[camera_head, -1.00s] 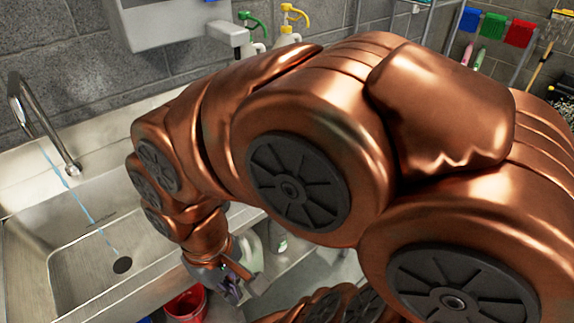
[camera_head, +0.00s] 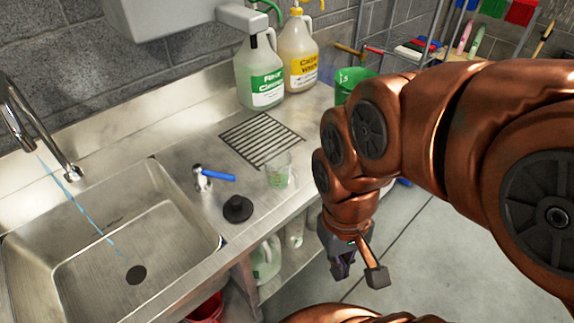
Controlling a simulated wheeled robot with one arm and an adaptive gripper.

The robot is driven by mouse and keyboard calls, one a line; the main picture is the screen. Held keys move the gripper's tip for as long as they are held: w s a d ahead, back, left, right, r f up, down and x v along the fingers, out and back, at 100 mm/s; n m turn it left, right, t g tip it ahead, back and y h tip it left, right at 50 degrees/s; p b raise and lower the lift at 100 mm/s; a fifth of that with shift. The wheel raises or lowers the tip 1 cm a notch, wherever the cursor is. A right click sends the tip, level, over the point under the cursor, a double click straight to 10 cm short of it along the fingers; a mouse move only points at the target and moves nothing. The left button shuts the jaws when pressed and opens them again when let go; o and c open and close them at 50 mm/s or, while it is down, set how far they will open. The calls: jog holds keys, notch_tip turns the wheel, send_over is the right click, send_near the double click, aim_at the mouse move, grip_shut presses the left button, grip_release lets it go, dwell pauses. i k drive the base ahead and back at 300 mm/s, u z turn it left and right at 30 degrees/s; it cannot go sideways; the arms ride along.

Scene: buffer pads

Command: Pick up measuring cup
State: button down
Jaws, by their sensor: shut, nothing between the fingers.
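The measuring cup (camera_head: 279,170) is a clear cup with green markings. It stands upright on the metal counter, at the front right edge of the drain grate. My gripper (camera_head: 346,268) hangs to the right of the cup and past the counter's front edge, over the floor. Its dark fingers point down, are shut and hold nothing. It is apart from the cup. Nothing hides the cup.
A blue-handled valve (camera_head: 213,177) and a black stopper (camera_head: 237,208) are left of the cup, beside the sink (camera_head: 110,240). A green-label jug (camera_head: 259,80) and a yellow jug (camera_head: 300,55) stand behind the grate (camera_head: 262,138). A green container (camera_head: 352,84) is at the back right.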

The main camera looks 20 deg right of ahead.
aim_at(277, 161)
jog(key=z, duration=1.85)
jog(key=k, duration=1.25)
jog(key=u, duration=1.6)
jog(key=i, duration=0.5)
